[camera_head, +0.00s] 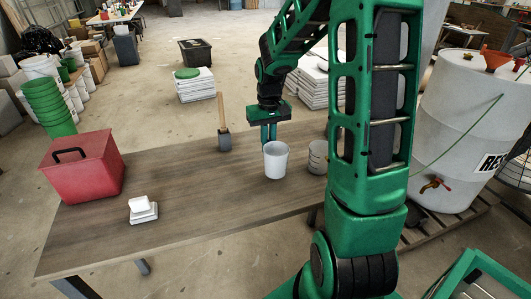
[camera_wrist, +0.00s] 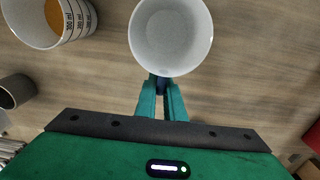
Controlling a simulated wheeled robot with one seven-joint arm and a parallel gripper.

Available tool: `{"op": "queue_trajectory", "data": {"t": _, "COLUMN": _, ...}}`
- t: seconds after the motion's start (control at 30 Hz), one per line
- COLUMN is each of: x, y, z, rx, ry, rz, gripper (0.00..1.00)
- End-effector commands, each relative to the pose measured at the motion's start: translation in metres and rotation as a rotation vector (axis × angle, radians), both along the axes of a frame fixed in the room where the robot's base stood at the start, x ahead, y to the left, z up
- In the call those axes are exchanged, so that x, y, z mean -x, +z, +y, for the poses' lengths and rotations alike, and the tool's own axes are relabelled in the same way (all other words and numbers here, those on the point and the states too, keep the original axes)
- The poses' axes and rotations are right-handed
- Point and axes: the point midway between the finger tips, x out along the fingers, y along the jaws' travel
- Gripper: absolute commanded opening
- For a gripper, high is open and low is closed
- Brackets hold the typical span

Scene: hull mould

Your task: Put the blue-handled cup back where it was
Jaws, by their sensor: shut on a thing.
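The white cup (camera_head: 275,163) is upright at the front of my gripper, over the right half of the wooden table. In the wrist view the cup (camera_wrist: 171,35) is seen from above and looks empty. My gripper (camera_head: 268,134) points down behind the cup in the head view. Its two green fingers (camera_wrist: 161,92) are shut on the cup's dark blue handle (camera_wrist: 160,84), which is mostly hidden between them. I cannot tell whether the cup's base touches the table or hangs just above it.
A marked white container (camera_head: 318,157), with orange contents in the wrist view (camera_wrist: 42,22), stands close to the cup. A wooden-handled tool (camera_head: 223,125), a red box (camera_head: 82,166) and small white blocks (camera_head: 143,210) stand on the table (camera_head: 190,190). The table's middle is clear.

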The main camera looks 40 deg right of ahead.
Motion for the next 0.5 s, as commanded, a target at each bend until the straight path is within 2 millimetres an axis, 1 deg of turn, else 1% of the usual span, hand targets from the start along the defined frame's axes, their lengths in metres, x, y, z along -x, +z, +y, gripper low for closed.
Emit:
{"op": "queue_trajectory", "data": {"t": 0.03, "x": 0.001, "y": -0.009, "z": 0.000, "rx": -0.002, "ry": 0.000, "rz": 0.004, "gripper": 0.00}}
{"op": "queue_trajectory", "data": {"t": 0.1, "x": 0.001, "y": -0.019, "z": 0.000, "rx": -0.001, "ry": 0.000, "rz": 0.004, "gripper": 0.00}}
{"op": "queue_trajectory", "data": {"t": 0.2, "x": 0.001, "y": -0.027, "z": 0.000, "rx": -0.001, "ry": -0.001, "rz": 0.002, "gripper": 0.00}}
{"op": "queue_trajectory", "data": {"t": 0.5, "x": 0.000, "y": -0.029, "z": 0.000, "rx": 0.000, "ry": 0.000, "rz": 0.000, "gripper": 0.00}}
